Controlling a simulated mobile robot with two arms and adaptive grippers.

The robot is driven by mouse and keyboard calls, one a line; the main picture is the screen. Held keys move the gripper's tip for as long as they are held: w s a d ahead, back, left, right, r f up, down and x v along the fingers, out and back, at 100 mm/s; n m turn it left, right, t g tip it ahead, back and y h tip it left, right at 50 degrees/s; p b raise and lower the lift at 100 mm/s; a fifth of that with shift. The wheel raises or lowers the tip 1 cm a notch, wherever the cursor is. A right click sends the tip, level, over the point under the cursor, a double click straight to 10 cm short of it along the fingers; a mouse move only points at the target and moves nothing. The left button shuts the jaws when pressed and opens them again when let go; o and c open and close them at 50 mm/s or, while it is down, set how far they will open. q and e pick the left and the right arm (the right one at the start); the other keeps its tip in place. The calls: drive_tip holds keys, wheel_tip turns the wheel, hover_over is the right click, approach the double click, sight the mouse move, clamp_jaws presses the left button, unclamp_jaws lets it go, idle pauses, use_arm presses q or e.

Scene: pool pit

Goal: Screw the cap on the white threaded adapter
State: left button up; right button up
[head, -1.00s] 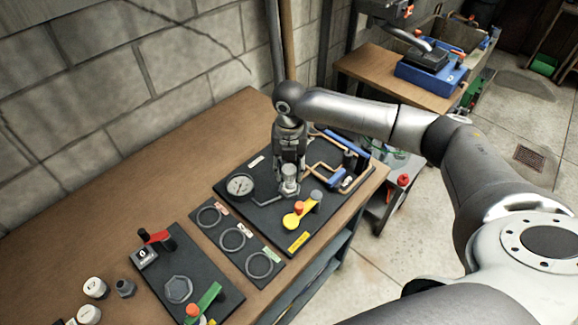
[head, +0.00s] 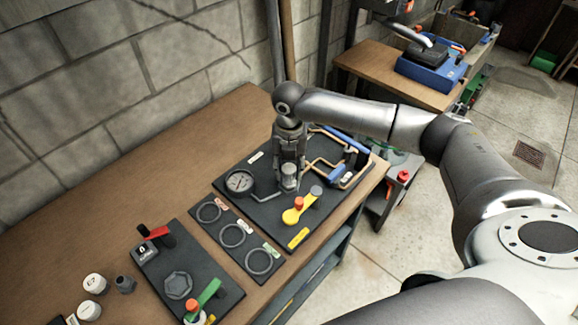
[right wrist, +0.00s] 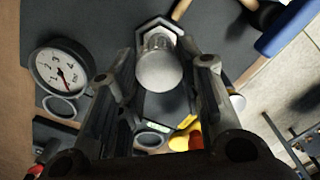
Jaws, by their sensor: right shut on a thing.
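A pale round cap (right wrist: 160,70) sits end-on between the fingers of my right gripper (head: 289,165) in the right wrist view. A pale hexagonal collar (right wrist: 160,30) shows just behind it, apparently the white adapter. Its threads are hidden, and I cannot tell how far the cap is on. In the head view the cap (head: 289,183) stands upright on the black board (head: 262,206), under the gripper. My right gripper is shut on the cap, one finger on each side. My left gripper is not in view.
A pressure gauge (head: 240,183) stands left of the cap. A yellow lever valve (head: 300,212) is in front and copper pipes (head: 322,166) are to the right. A panel with rings (head: 233,235), a hexagon board (head: 178,285) and white pieces (head: 95,283) lie at lower left. The back-left bench is clear.

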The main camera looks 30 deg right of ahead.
sight(289, 182)
drive_tip(key=shift+s+f, duration=0.15)
drive_tip(key=shift+f, duration=0.5)
drive_tip(key=shift+s+f, duration=0.1)
drive_tip(key=shift+f, duration=0.2)
drive_tip(key=shift+c, duration=0.9)
drive_tip(key=shift+s+a+f, duration=0.1)
drive_tip(key=shift+f, duration=0.05)
drive_tip(key=shift+c, duration=0.5)
drive_tip(key=shift+f+b, duration=0.4)
drive_tip(key=shift+f, duration=0.4)
drive_tip(key=shift+w+f, duration=0.1)
drive_tip(key=shift+w, duration=0.2)
drive_tip(key=shift+s+f, duration=0.15)
drive_tip(key=shift+f, duration=0.35)
idle(0.9)
drive_tip(key=shift+s, duration=0.1)
idle(0.8)
